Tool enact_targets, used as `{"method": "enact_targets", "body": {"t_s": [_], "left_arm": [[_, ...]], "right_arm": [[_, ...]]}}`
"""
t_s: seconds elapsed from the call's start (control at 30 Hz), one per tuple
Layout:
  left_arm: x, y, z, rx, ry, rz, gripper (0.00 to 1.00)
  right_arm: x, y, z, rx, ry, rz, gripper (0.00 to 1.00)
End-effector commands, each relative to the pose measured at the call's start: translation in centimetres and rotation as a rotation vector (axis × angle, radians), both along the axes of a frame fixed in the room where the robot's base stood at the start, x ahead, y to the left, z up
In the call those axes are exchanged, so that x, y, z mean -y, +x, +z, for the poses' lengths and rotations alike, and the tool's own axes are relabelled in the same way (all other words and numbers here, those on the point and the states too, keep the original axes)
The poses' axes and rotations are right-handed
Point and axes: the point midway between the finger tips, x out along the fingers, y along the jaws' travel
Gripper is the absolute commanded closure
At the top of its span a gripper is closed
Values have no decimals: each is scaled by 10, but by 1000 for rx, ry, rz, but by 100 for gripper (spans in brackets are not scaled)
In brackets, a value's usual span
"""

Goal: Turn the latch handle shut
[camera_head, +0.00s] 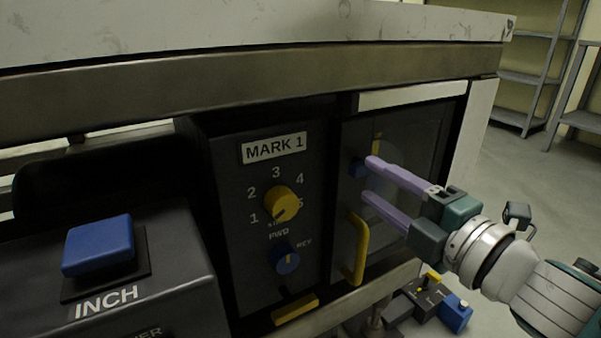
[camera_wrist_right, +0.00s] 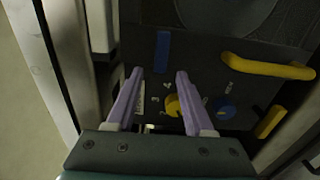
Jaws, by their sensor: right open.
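The latch handle looks to be the small blue bar (camera_head: 357,168) on the dark door panel, left of a short yellow mark; part of it is behind my finger. In the right wrist view the blue bar (camera_wrist_right: 162,52) lies just beyond and between my fingertips. My right gripper (camera_head: 369,180) is open, its two purple fingers pointing at the bar with nothing between them. It also shows in the right wrist view (camera_wrist_right: 160,76). Contact with the bar cannot be told. My left gripper is not in view.
A yellow pull handle (camera_head: 356,248) stands out from the door below my fingers. Left of it is a MARK 1 panel with a yellow knob (camera_head: 281,203) and a blue knob (camera_head: 286,259). A blue INCH button (camera_head: 98,245) sits at front left. A heavy bench edge (camera_head: 250,77) overhangs everything.

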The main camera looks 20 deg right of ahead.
Motion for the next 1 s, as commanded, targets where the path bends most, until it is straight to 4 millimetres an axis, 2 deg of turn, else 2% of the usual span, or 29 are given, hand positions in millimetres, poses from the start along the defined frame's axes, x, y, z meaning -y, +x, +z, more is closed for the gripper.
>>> {"method": "enact_targets", "body": {"t_s": [0.03, 0.2, 0.4, 0.9, 1.0], "left_arm": [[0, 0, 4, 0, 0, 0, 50], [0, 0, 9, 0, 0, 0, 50], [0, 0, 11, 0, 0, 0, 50], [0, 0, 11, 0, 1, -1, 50], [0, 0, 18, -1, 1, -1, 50]], "right_arm": [[1, -12, 0, -5, 2, -1, 48], [4, -45, 1, -4, 1, -2, 48], [5, -67, 0, -1, 0, 0, 48], [6, -70, 0, 0, -1, 0, 48], [7, -69, 7, -5, 10, -9, 48]]}}
